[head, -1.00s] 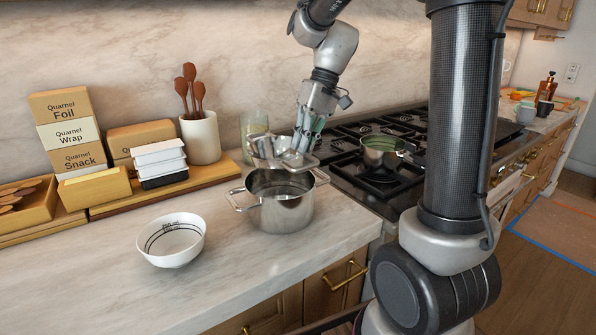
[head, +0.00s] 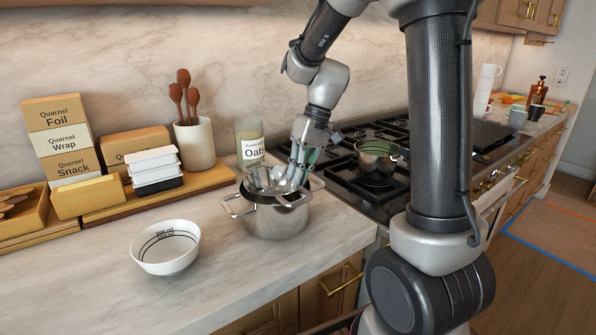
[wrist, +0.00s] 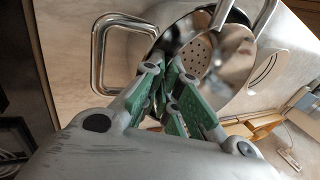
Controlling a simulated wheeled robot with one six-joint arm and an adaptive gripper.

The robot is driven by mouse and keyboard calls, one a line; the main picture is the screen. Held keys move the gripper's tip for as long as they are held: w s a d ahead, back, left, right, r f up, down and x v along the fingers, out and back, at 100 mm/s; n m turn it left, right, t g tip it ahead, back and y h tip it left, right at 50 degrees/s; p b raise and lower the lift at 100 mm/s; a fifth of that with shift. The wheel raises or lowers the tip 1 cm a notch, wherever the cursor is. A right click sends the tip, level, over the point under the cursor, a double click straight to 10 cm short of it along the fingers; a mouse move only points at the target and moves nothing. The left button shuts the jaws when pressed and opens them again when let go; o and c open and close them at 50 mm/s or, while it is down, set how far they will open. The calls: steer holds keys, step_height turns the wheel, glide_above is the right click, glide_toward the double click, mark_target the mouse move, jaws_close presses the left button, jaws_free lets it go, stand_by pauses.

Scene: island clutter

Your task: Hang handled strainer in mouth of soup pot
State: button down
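The soup pot (head: 279,222) is a shiny steel pot with a loop handle on each side, standing on the counter. The handled strainer (head: 266,179) is a steel bowl with small holes, now at the pot's mouth. Its bowl sits over the opening, partly below the rim; whether it rests on the rim is hard to tell. My gripper (head: 297,176) points down at the strainer's right side, with its fingers closed at its handle. In the wrist view the perforated strainer (wrist: 198,52) lies just beyond my green-padded fingers (wrist: 172,82), which hide the contact.
A white bowl (head: 166,248) stands left of the pot. An oats jar (head: 250,145), a utensil crock (head: 195,146) and stacked boxes (head: 62,138) stand behind. The stove with a saucepan (head: 377,155) is to the right.

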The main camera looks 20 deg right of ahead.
steer(key=shift+f, duration=0.2)
steer(key=c, duration=1.9)
jaws_free()
steer(key=s+a+v, duration=0.1)
steer(key=v, duration=1.1)
steer(key=s+d+t+h, duration=0.1)
steer(key=s, duration=0.5)
steer(key=s+d+f+m+t+h, duration=0.1)
steer(key=s+d+t+h, duration=0.1)
steer(key=s, duration=0.4)
steer(key=s+d+f+m+t+h, duration=0.1)
steer(key=s+d+t, duration=0.1)
steer(key=s, duration=0.5)
